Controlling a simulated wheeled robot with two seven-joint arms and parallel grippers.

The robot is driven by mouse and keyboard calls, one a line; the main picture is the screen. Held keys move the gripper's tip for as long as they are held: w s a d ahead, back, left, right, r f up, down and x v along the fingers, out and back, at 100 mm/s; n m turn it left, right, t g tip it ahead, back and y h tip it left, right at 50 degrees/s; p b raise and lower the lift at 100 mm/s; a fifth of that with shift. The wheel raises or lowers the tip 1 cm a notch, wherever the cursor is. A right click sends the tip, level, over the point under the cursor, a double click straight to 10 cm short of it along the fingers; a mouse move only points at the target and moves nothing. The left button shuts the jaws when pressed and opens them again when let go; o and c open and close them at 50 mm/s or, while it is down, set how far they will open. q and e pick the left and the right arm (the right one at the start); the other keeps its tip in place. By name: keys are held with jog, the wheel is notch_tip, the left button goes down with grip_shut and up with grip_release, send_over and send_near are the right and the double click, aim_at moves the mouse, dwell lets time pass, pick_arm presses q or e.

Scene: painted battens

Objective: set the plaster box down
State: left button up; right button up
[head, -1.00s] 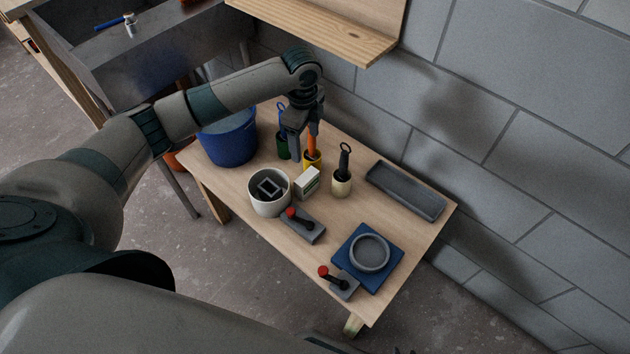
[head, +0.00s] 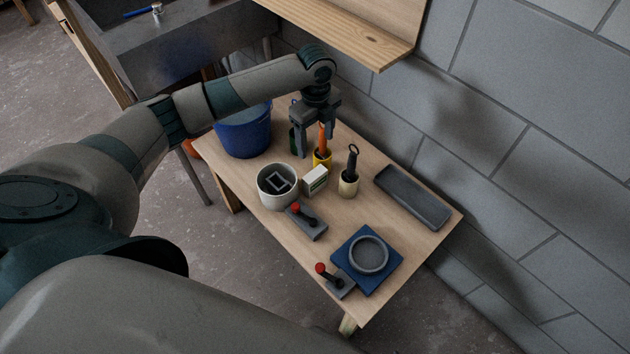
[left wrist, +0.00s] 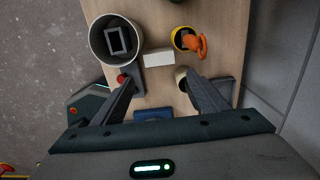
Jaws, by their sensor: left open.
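The plaster box (head: 314,180), small and white with a green mark, stands on the wooden table (head: 270,222) beside a white pot (head: 265,192). In the left wrist view the box (left wrist: 158,58) shows as a pale block beyond the gap between my fingertips, with nothing gripping it. My left gripper (head: 316,142) is open and empty, pointing down above the table behind the box. It also shows in the left wrist view (left wrist: 160,84) with its two fingers well apart. My right gripper is not in view.
Close by are a yellow pot with an orange handle (head: 322,158), a cream pot with a dark handle (head: 349,184), a blue bucket (head: 243,135) and a red-knobbed grey tool (head: 309,222). A grey tray (head: 412,197) and blue board (head: 380,280) lie right. A wooden shelf (head: 350,38) overhangs behind.

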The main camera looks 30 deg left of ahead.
pick_arm(q)
send_over(315, 174)
notch_tip(315, 174, down, 10)
jog(key=shift+f+p, duration=0.25)
jog(key=shift+p, duration=0.15)
jog(key=shift+w+f, duration=0.1)
jog(key=shift+f, duration=0.55)
notch_tip(315, 174, down, 3)
jog(key=shift+f+p, duration=0.1)
jog(key=shift+p, duration=0.3)
jog(key=shift+f, duration=0.65)
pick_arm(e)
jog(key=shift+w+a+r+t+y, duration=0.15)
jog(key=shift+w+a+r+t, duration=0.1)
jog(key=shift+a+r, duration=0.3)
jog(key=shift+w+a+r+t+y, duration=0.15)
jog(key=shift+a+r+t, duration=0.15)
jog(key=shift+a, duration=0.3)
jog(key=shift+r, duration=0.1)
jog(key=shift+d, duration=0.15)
